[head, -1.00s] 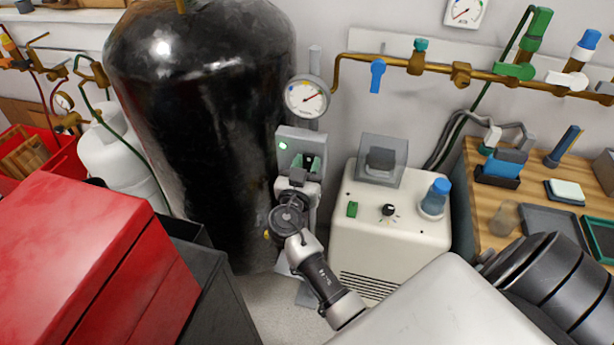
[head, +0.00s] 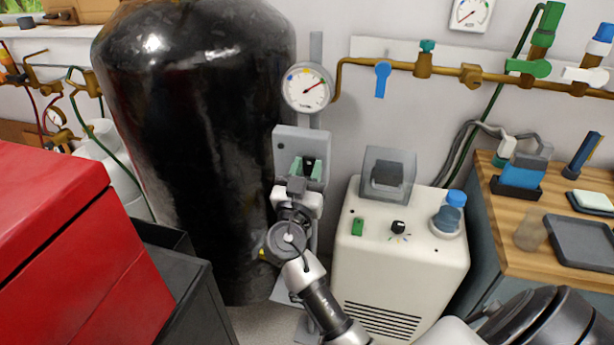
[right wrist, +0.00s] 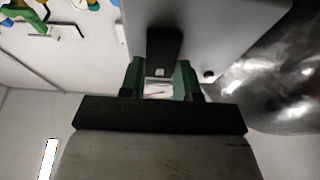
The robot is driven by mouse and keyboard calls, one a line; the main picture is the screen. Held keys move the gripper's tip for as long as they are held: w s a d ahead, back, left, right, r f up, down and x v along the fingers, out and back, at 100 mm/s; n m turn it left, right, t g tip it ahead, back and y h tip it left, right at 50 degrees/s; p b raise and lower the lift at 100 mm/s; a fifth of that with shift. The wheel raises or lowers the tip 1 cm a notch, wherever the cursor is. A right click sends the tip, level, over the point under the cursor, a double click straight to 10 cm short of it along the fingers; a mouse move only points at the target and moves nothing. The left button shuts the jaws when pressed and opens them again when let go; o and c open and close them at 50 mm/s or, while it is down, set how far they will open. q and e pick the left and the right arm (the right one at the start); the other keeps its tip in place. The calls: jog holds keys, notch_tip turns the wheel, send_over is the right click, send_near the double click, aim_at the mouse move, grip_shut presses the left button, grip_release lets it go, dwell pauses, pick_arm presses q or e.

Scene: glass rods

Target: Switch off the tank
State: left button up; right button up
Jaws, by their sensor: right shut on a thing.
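The tank (head: 190,130) is a large black cylinder left of centre in the head view. A round gauge (head: 306,88) and a grey switch box (head: 286,143) sit on a post at its right side. My right gripper (head: 307,168) is at the front of the box, its green fingers shut on the dark switch lever. In the right wrist view the dark lever (right wrist: 164,48) stands out from the grey box (right wrist: 225,30) and its end lies between the green fingers (right wrist: 160,85). The fingers partly hide the lever's tip. My left gripper is not in view.
A cream machine (head: 398,265) with a knob and clear cover stands close right of my right arm. A red box (head: 60,240) is at the left. Brass pipes with valves (head: 470,75) run along the wall. A wooden bench (head: 500,215) is at the right.

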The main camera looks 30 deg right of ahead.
aim_at(314, 151)
jog(key=shift+r, duration=0.15)
jog(key=o, duration=0.9)
jog(key=shift+r, duration=0.3)
jog(key=r, duration=0.2)
jog(key=s+r, duration=0.1)
jog(key=r, duration=0.1)
jog(key=shift+s+d, duration=0.1)
jog(key=shift+d, duration=0.25)
jog(key=s+d+r, duration=0.1)
jog(key=s+r, duration=0.1)
jog(key=s, duration=0.1)
jog(key=s+d+r+p, duration=0.1)
jog(key=s+d+r, duration=0.1)
jog(key=s, duration=0.1)
jog(key=s+d+r, duration=0.1)
jog(key=s+r, duration=0.1)
jog(key=s, duration=0.1)
jog(key=shift+s+d+r, duration=0.1)
jog(key=shift+d, duration=0.25)
